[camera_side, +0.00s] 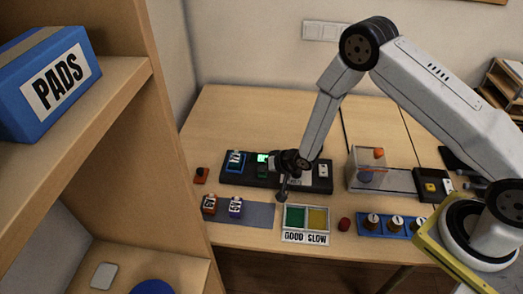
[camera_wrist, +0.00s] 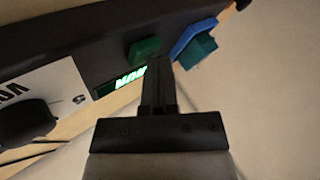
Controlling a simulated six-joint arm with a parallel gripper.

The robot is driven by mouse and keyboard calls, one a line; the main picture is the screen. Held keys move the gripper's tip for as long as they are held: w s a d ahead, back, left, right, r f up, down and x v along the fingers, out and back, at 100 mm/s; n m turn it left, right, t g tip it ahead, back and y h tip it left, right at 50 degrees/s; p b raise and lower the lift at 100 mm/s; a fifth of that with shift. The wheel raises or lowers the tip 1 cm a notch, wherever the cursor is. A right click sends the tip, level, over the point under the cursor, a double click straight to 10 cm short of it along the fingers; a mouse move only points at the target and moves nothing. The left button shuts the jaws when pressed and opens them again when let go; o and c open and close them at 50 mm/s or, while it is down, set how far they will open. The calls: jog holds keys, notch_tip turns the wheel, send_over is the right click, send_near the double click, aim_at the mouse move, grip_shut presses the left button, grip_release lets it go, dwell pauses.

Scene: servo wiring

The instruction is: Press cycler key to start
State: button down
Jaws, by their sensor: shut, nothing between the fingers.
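The cycler is a long dark box (camera_side: 318,184) on the table in the side view, and its dark top (camera_wrist: 70,35) fills the upper left of the wrist view. It has a lit green display (camera_side: 263,158), with glowing characters in the wrist view (camera_wrist: 130,78), and a raised green key (camera_wrist: 145,49) beside it. My gripper (camera_wrist: 160,62) is shut and empty. Its fingertips appear close to the green key and display in the wrist view. I cannot tell whether they touch the key. The fingers hide part of the display's end.
A blue holder (camera_side: 235,161) sits at the cycler's left end. In front is a green and yellow sorting tray (camera_side: 306,217). A clear box (camera_side: 367,168) stands right; a wooden shelf (camera_side: 130,75) is left.

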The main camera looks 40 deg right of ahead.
aim_at(265, 174)
jog(key=shift+r, duration=0.7)
jog(key=shift+r, duration=0.1)
jog(key=shift+r, duration=2.4)
